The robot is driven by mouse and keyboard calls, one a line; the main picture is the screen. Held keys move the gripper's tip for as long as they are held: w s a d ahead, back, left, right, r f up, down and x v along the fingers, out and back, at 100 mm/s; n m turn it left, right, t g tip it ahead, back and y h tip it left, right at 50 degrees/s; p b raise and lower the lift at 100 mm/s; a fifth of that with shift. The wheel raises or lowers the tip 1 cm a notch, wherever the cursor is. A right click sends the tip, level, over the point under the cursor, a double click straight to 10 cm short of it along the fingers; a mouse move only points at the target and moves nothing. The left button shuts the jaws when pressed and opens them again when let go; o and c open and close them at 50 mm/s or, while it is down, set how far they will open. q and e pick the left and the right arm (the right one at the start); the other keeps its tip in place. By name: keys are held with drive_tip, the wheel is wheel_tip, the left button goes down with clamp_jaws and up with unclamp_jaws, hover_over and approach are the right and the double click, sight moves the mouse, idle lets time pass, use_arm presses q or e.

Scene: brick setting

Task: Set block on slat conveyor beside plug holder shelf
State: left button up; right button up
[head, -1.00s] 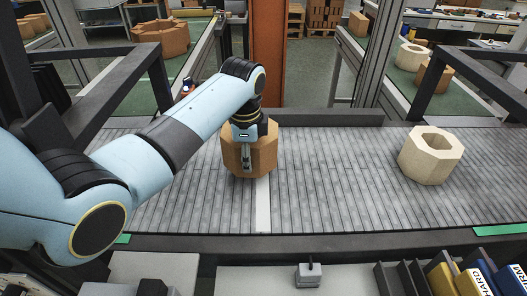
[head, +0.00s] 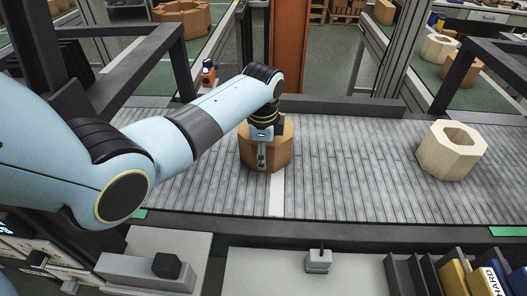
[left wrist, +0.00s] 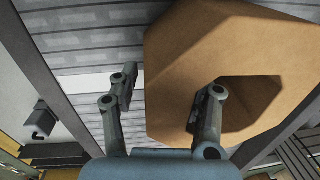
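A brown octagonal block (head: 278,152) with a hollow middle sits on the grey slat conveyor (head: 345,165), over a white cross strip. My left gripper (head: 262,152) is at the block from above, with one finger in front of its near face. In the left wrist view the fingers (left wrist: 163,100) are spread, with a gap between the left finger and the block (left wrist: 180,75). The right finger overlaps the block's wall by its hole; contact there is unclear. A small grey plug-like holder (head: 318,262) stands on the grey shelf (head: 262,272) in front of the conveyor. My right gripper is not seen.
A pale octagonal block (head: 450,153) stands on the conveyor at the right. Dark frames flank the belt. Yellow and blue binders (head: 480,275) stand at the front right. The belt between the two blocks is clear.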

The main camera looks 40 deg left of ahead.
use_arm(q)
drive_tip(key=shift+o, duration=0.6)
drive_tip(key=r, duration=0.8)
drive_tip(key=s+r, duration=0.1)
drive_tip(key=r, duration=0.3)
drive_tip(key=shift+d+r, duration=0.1)
drive_tip(key=shift+d, duration=0.2)
